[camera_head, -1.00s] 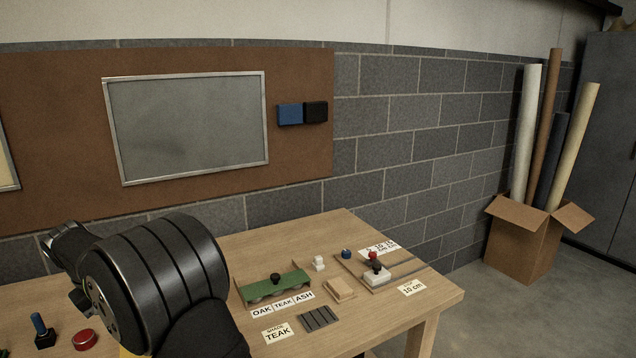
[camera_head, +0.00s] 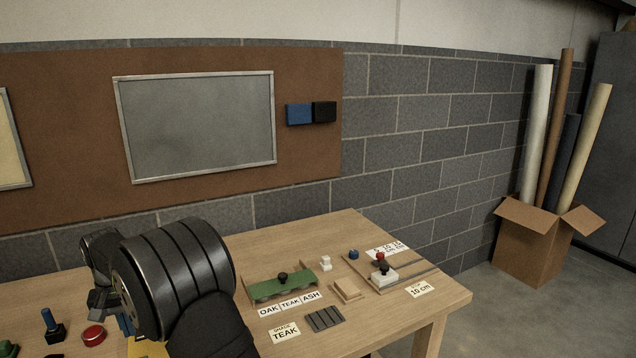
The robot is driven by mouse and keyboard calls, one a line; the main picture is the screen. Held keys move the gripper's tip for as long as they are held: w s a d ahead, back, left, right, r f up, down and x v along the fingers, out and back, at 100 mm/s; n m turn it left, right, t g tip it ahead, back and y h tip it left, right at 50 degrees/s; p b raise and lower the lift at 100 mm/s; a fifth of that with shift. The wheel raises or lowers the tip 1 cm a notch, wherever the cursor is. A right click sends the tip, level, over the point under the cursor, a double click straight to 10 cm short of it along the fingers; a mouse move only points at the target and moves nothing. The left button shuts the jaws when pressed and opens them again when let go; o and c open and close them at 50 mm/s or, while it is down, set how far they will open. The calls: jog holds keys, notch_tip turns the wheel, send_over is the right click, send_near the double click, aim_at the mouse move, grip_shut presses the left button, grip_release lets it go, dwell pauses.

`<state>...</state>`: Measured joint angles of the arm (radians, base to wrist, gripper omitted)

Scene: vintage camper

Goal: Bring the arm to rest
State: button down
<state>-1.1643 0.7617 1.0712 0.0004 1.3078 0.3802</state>
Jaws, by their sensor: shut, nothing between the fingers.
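My arm reaches in from the bottom, its thick black ringed link standing over the left part of the wooden workbench (camera_head: 360,235). My gripper (camera_head: 106,302) shows only in part, below the wrist at the left of that link. It is shut and holds nothing. Its fingertips are largely hidden by the arm, so I cannot tell how high they are above the bench.
A red button (camera_head: 93,336) and a blue-handled lever (camera_head: 50,326) stand left of the arm. Right of it are a green tray (camera_head: 283,289), a slotted dark plate (camera_head: 324,319) and a small wooden block (camera_head: 348,290). A cardboard box (camera_head: 540,245) with rolls stands on the floor.

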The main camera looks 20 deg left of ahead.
notch_tip(320, 180, up, 8)
jog(key=w, duration=0.2)
jog(key=shift+w+d, duration=0.2)
jog(key=shift+d, duration=0.25)
jog(key=c, duration=2.1)
grip_release()
jog(key=o, duration=0.3)
jog(key=shift+w+d, duration=0.15)
jog(key=shift+w, duration=0.2)
jog(key=o, duration=1.8)
jog(key=w+d+r, duration=0.1)
jog(key=w+d, duration=0.5)
jog(key=w, duration=0.4)
jog(key=shift+d+r, duration=0.4)
notch_tip(320, 180, down, 10)
jog(key=shift+w+r, duration=0.15)
notch_tip(320, 180, up, 10)
